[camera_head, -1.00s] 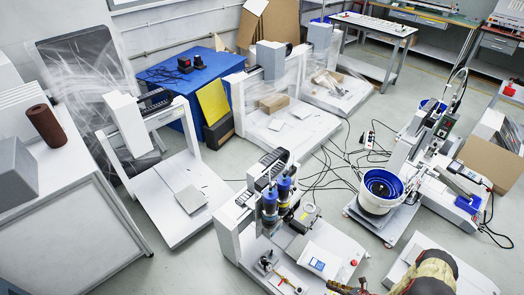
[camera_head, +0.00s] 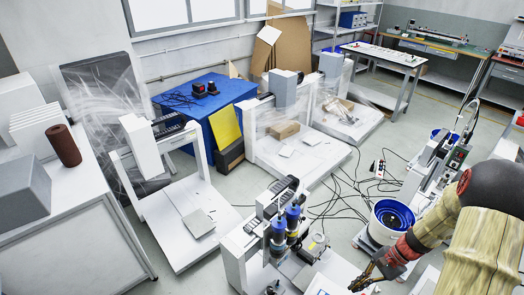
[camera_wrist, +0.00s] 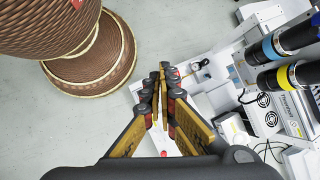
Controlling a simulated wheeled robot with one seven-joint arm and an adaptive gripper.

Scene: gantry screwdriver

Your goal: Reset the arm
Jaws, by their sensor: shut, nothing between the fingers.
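My gripper (camera_head: 364,279) is at the lower right of the head view, at the end of my raised arm. It is beside the gantry screwdriver machine (camera_head: 232,250), to the right of its two blue screwdriver units. In the wrist view my gripper (camera_wrist: 164,70) points away from the camera with its fingers together and nothing between them. The machine's white bed (camera_wrist: 200,107) lies below and beyond the fingertips. The blue-banded and yellow-banded screwdriver units (camera_wrist: 290,42) are at the upper right of that view.
A blue bowl feeder (camera_head: 392,215) stands behind my gripper. Another white gantry frame (camera_head: 178,215) is at left, with a blue cabinet (camera_head: 172,99) behind it. Cables (camera_head: 345,185) cross the floor. A white bench (camera_head: 75,235) fills the left edge. Open floor lies between the gantries.

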